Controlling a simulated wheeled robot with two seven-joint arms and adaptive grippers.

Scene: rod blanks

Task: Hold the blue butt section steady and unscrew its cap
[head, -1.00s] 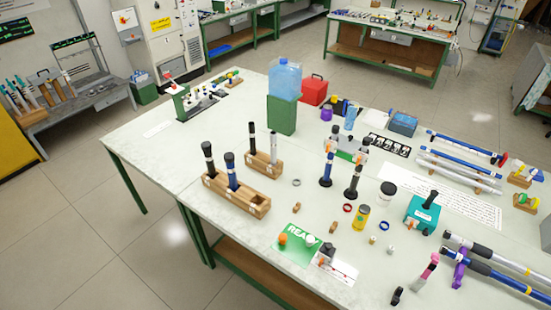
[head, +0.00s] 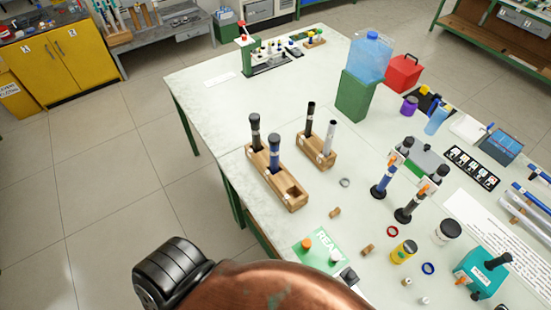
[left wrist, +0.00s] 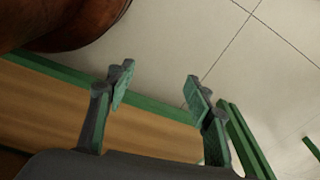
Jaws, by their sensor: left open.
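A blue section (head: 274,158) with a dark cap (head: 274,139) stands upright in a wooden block (head: 291,203) in the head view. A black section (head: 256,132) stands in the same block, to its left. Another blue piece (head: 383,180) with a dark foot stands on the table farther right; I cannot tell which blue piece is the butt section. My left gripper (left wrist: 160,88) is open and empty in the left wrist view, with the floor and a green-edged table behind its fingers. Neither gripper shows in the head view.
A second wooden block (head: 317,152) holds a black and a silver rod. A green stand (head: 357,96) with a blue water bottle (head: 371,56) is behind. A green READY card (head: 318,250) and small parts lie in front. The table's left part is clear.

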